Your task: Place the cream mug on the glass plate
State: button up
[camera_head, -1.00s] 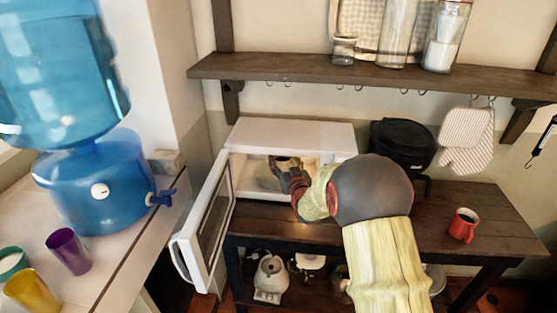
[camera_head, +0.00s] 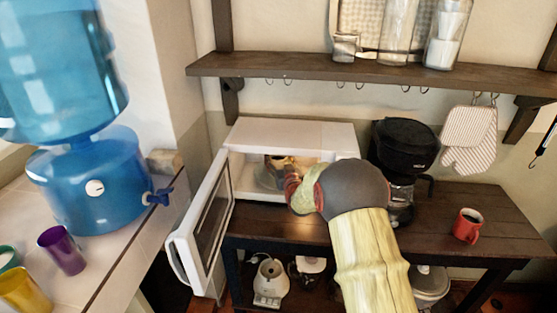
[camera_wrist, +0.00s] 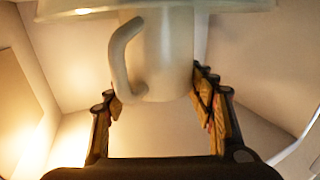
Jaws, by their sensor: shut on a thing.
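The cream mug (camera_wrist: 170,55) fills the upper middle of the wrist view, its handle (camera_wrist: 122,55) to the left. My gripper (camera_wrist: 156,86) is shut on the mug, with one finger on each side of it. The glass plate (camera_wrist: 70,8) shows as a rim along the top of the wrist view, at the mug's far end. I cannot tell whether mug and plate touch. In the head view, the mug (camera_head: 278,160) is inside the open microwave (camera_head: 290,133), over the plate (camera_head: 266,179). My arm hides part of the opening.
The microwave door (camera_head: 205,225) stands open at the left. A black coffee maker (camera_head: 404,148) stands right of the microwave, close to my arm. A red mug (camera_head: 467,226) is on the dark table's right side. The shelf (camera_head: 370,74) runs above.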

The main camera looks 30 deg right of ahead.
dwell(0.3)
jog(key=o, duration=1.6)
jog(key=shift+c, duration=0.2)
